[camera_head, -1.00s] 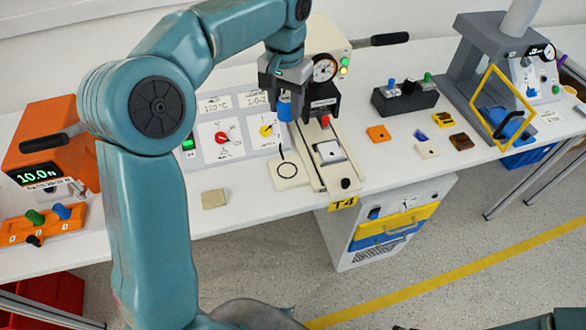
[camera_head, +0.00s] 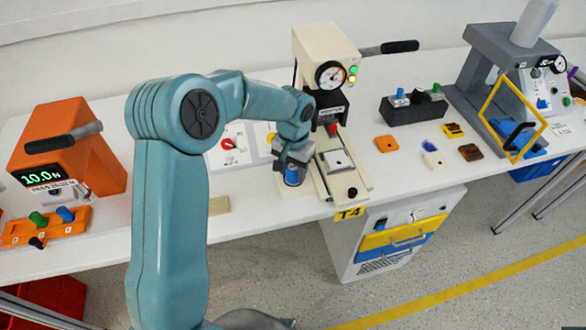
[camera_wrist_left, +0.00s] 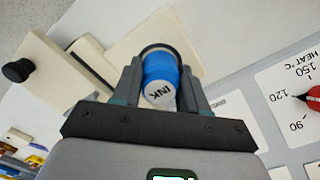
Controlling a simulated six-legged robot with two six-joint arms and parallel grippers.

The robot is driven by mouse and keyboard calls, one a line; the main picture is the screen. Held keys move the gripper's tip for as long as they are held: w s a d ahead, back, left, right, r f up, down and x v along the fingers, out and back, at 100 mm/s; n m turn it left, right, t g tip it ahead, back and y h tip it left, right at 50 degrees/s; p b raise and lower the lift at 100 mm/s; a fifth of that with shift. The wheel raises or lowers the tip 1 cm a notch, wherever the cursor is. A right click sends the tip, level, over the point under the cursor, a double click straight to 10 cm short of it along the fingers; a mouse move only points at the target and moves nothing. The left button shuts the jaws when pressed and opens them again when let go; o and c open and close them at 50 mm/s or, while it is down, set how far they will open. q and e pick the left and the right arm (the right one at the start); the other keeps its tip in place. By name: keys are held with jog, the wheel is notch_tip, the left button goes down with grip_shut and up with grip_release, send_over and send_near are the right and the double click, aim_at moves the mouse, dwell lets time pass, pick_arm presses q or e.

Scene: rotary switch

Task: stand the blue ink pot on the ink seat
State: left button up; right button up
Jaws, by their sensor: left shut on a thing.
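My left gripper (camera_head: 292,177) is shut on the blue ink pot (camera_head: 292,174), which hangs down between its fingers. In the left wrist view the pot (camera_wrist_left: 163,78) sits between both fingers, its white INK label facing the camera. The ink seat (camera_wrist_left: 130,45) is a cream plate with a black ring; the ring's arc shows just around the pot's far end. The pot is over the ring, but I cannot tell whether it touches the plate. In the head view the gripper and pot hide much of the seat. My right gripper is not in view.
The cream press (camera_head: 323,62) and its slide rail (camera_head: 346,180) stand just right of the pot. The panel with red and yellow knobs (camera_head: 229,143) is behind left. A small tan block (camera_head: 219,205) lies at the front left. Several coloured pieces lie farther right.

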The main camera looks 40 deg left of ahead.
aim_at(293, 167)
pick_arm(q)
jog(key=shift+f, duration=0.2)
jog(key=o, duration=1.1)
jog(key=shift+r, duration=0.1)
notch_tip(293, 167, up, 12)
jog(key=shift+r, duration=0.15)
